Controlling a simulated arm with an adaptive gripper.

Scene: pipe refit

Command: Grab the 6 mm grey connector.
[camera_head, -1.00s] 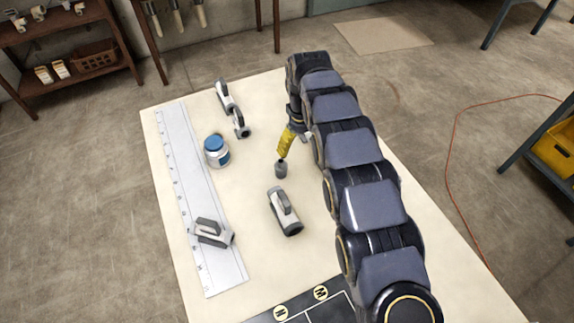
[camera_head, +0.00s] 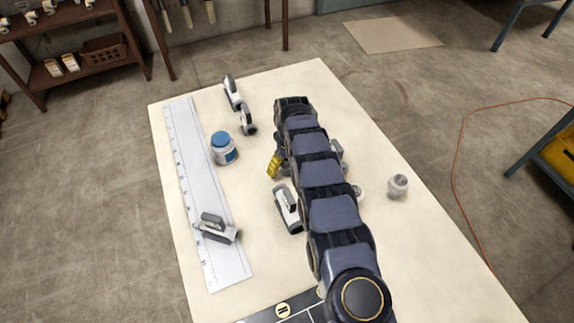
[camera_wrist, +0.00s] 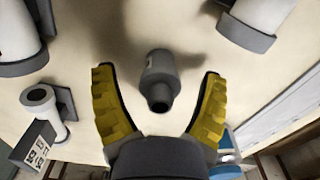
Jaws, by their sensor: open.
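A small grey stepped connector (camera_wrist: 159,80) stands on the cream table between my gripper's fingers in the wrist view, slightly beyond the palm. No size mark is readable on it. My gripper (camera_wrist: 158,103) is open, with one yellow finger on each side of the connector and gaps between. In the head view one yellow finger of my gripper (camera_head: 274,165) shows left of my arm, low over the table. The connector is hidden there behind my arm and gripper.
A white-grey fitting (camera_head: 288,208) lies close to my gripper; another (camera_head: 216,228) lies on the ruler (camera_head: 195,160). A blue-lidded jar (camera_head: 224,148) stands to the left. Two fittings (camera_head: 234,92) (camera_head: 247,119) lie farther back. A round fitting (camera_head: 398,186) stands right of my arm.

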